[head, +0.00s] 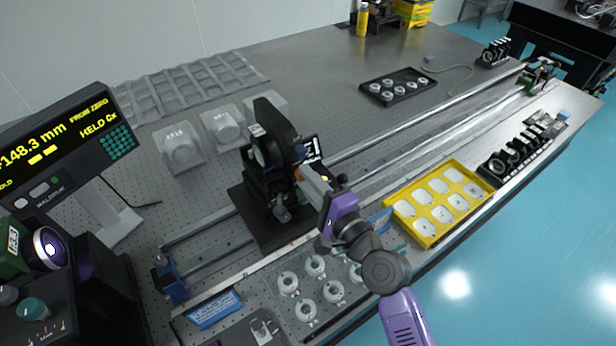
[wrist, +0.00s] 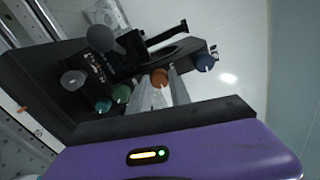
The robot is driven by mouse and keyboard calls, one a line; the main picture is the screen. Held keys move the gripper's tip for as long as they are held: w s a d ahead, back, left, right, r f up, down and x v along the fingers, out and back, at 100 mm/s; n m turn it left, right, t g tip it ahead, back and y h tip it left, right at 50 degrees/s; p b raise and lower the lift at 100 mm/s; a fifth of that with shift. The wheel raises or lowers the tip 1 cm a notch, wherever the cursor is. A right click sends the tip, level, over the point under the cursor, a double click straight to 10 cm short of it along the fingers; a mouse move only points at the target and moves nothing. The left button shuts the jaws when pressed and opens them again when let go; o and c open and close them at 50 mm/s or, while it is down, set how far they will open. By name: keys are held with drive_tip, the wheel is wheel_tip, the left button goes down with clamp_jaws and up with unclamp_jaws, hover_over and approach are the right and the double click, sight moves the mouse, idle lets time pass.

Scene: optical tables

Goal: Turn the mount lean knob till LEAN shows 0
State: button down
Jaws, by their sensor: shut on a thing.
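The black mount (head: 268,165) stands upright on a carriage on the rails in the head view. A small dark display (head: 308,150) sits at its right side; its text is too small to read, so I cannot read LEAN. My gripper (head: 303,176) reaches the mount's right side from the front right. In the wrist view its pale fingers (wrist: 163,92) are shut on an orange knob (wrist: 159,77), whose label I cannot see.
A large display (head: 60,150) at left reads 148.3 mm FROM ZERO. A yellow tray (head: 440,205) of pale pieces lies right of my arm. White rings (head: 310,285) lie in front of the mount. Long rails (head: 430,120) run to the back right. A black tray (head: 398,86) stands behind.

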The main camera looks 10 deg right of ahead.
idle(0.3)
drive_tip(key=shift+f, duration=0.1)
drive_tip(key=c, duration=1.2)
unclamp_jaws()
drive_tip(key=shift+b+v, duration=1.05)
drive_tip(key=shift+v, duration=2.85)
